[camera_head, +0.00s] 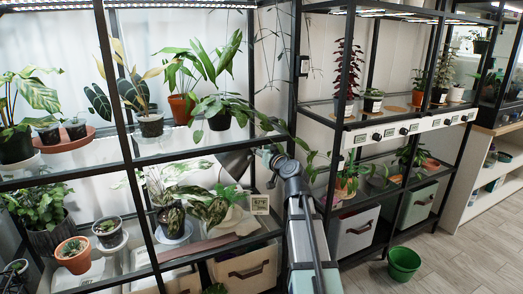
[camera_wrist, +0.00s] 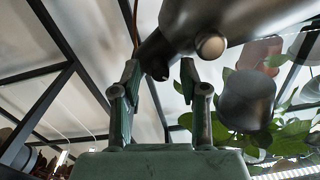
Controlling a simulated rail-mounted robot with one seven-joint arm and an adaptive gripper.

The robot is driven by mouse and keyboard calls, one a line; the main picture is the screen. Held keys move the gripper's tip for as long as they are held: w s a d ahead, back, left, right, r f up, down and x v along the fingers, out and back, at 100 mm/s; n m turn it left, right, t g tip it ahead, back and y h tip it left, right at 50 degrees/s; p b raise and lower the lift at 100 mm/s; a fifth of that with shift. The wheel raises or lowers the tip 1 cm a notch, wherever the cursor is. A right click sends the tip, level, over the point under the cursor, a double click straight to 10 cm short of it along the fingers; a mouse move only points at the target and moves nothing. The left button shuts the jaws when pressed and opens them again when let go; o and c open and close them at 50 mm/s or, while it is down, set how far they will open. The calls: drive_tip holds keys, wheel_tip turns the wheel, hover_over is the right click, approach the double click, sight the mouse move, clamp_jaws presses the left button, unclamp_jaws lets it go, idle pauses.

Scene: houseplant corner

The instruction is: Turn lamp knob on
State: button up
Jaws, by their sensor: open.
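A grey lamp (camera_head: 232,162) sits among the plants on the left rack's middle level, partly hidden by leaves and my arm. In the wrist view, the dark lamp body (camera_wrist: 225,20) fills the top. A small dark knob-like stub (camera_wrist: 160,72) shows on its lower side, between my open fingertips in the picture; I cannot tell whether they touch it. A rounded tan-grey end (camera_wrist: 210,45) sticks out to its right. My gripper (camera_wrist: 160,75) is open, with nothing held. It also shows small beside the lamp in the head view (camera_head: 268,156).
Leaves and a dark cylinder (camera_wrist: 246,100) are close on my gripper's right in the wrist view. Black rack posts and shelf edges frame the area. A white strip with several black knobs (camera_head: 376,137) runs along the right rack. A green bucket (camera_head: 403,263) stands on the floor.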

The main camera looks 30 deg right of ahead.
drive_tip(key=shift+c, duration=0.4)
clamp_jaws()
drive_tip(key=shift+m, duration=0.4)
drive_tip(key=m+p, duration=0.6)
drive_tip(key=m, duration=1.1)
drive_tip(key=shift+w+p, duration=0.1)
drive_tip(key=shift+p, duration=0.3)
drive_tip(key=shift+m, duration=0.4)
